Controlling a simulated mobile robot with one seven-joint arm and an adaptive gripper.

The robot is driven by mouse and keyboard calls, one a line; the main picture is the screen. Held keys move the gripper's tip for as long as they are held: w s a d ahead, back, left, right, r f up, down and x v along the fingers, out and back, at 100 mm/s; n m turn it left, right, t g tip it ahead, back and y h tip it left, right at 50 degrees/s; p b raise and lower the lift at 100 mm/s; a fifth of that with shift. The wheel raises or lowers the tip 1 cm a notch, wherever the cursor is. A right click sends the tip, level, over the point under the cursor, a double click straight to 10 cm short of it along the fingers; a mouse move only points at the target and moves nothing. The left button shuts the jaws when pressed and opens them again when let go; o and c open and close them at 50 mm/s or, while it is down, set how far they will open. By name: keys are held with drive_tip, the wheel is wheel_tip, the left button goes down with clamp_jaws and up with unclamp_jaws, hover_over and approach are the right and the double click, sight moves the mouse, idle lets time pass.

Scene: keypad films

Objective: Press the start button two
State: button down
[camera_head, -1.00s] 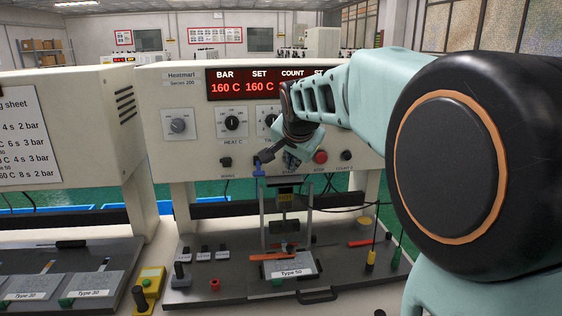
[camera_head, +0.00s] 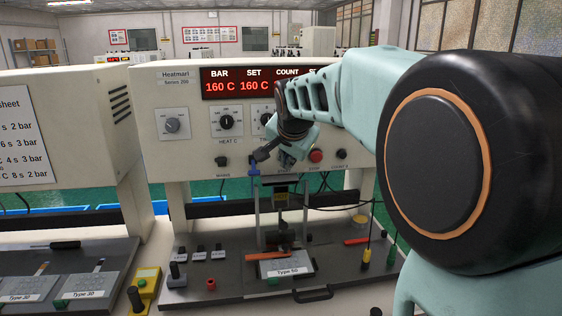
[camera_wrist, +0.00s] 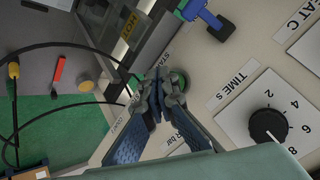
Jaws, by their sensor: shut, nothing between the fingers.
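The start button is a green round knob (camera_wrist: 182,80) beside a partly hidden "STA..." label in the wrist view; my fingers cover part of it. My gripper (camera_wrist: 160,88) is shut and empty, with its tips beside or over the button; I cannot tell whether they touch it. The red display (camera_head: 250,83) reads 160 C under BAR and SET; the rest is partly hidden by my arm.
A blue-handled lever (camera_wrist: 208,18) sits close to the gripper, as does the TIME S dial (camera_wrist: 267,126). Black cables (camera_wrist: 62,106) run nearby. Below the panel are the press stand and a Type 50 plate (camera_head: 287,271). A second machine (camera_head: 60,130) stands at left.

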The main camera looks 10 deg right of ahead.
drive_tip(key=shift+s+b, duration=0.3)
drive_tip(key=shift+s, duration=0.35)
drive_tip(key=shift+s, duration=0.1)
drive_tip(key=s+b, duration=0.2)
drive_tip(key=s, duration=0.2)
drive_tip(key=shift+s, duration=0.4)
